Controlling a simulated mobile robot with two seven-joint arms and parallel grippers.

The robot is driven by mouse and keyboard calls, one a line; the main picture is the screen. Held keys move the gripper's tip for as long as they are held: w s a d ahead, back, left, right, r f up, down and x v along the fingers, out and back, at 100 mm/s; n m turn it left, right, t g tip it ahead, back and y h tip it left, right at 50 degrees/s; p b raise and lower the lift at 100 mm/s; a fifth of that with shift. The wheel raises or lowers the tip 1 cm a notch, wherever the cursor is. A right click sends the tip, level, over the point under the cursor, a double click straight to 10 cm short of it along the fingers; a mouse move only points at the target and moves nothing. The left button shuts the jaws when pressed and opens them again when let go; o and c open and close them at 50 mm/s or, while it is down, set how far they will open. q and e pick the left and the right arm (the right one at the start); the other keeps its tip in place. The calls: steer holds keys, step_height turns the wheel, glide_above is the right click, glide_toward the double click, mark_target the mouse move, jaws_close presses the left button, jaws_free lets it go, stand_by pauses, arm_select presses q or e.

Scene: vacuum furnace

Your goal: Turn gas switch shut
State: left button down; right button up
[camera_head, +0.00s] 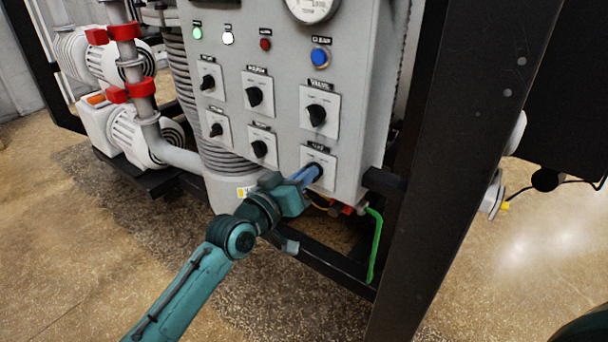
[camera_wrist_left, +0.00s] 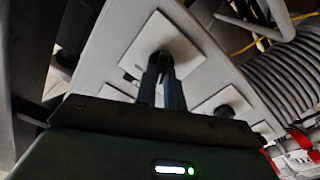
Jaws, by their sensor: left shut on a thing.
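The control panel (camera_head: 215,125) is a grey box with two rows of black rotary switches on white plates. My left gripper (camera_head: 312,174) is at the lower right switch of the panel, shut on its knob. The switch's white plate (camera_head: 326,158) shows around the fingertips in the head view, and its knob is mostly hidden there. In the left wrist view, the two fingers (camera_wrist_left: 161,82) reach to the black knob (camera_wrist_left: 159,62) on its tilted white plate (camera_wrist_left: 187,45). The small label above the switch is too blurred to read. My right gripper is not in view.
Other switches sit close by, above (camera_head: 317,115) and to the left (camera_head: 260,148). A thick black frame post (camera_head: 465,160) stands right of the panel. Pumps and pipes (camera_head: 140,135) stand at left.

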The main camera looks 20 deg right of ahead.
arm_select(q)
steer(key=shift+f+n, duration=0.1)
steer(key=shift+n, duration=0.3)
steer(key=c, duration=1.5)
jaws_free()
steer(key=shift+s+a, duration=0.1)
steer(key=v, duration=1.3)
steer(key=shift+b, duration=0.35)
